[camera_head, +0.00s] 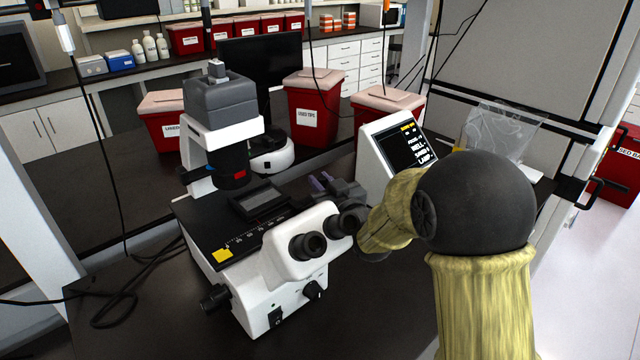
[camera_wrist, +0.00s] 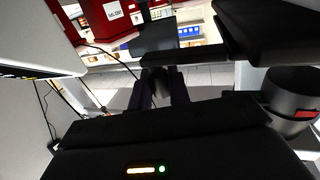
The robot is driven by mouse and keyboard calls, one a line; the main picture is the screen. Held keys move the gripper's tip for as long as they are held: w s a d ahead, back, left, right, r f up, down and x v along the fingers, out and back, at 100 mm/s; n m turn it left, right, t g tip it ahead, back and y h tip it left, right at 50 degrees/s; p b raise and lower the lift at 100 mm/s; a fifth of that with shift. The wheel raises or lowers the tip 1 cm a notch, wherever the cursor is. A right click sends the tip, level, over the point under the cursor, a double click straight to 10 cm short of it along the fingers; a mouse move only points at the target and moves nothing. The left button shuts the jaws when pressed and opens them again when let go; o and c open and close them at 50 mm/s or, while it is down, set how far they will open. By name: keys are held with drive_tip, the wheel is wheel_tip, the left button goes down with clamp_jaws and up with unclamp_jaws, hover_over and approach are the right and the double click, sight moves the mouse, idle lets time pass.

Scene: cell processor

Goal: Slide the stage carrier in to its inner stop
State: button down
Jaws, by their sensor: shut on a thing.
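The white and black microscope (camera_head: 295,262) stands on the dark bench. Its flat black stage has a scale and a yellow label on the near edge. The stage carrier (camera_head: 258,199), a dark rectangular frame with a grey middle, lies on the stage below the black objective housing. My gripper (camera_head: 318,182) is at the right of the stage, behind the eyepieces, with purple-tinted fingers. In the wrist view my gripper (camera_wrist: 165,80) is shut on a small dark part between its fingers, seemingly part of the carrier. The contact itself is mostly hidden in the head view.
A tilted control screen (camera_head: 402,146) stands right of the microscope, close behind my arm. The eyepieces (camera_head: 307,246) are near my wrist. Red bins (camera_head: 313,112) and a dark monitor (camera_head: 262,70) stand behind. Bare bench lies left of the microscope, with a loose cable.

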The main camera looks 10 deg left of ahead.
drive_tip(key=c, duration=1.4)
unclamp_jaws()
drive_tip(key=shift+o, duration=0.2)
drive_tip(key=shift+s+d, duration=0.1)
drive_tip(key=b+v, duration=0.3)
drive_tip(key=v, duration=1.4)
drive_tip(key=shift+b, duration=0.3)
drive_tip(key=shift+d, duration=0.1)
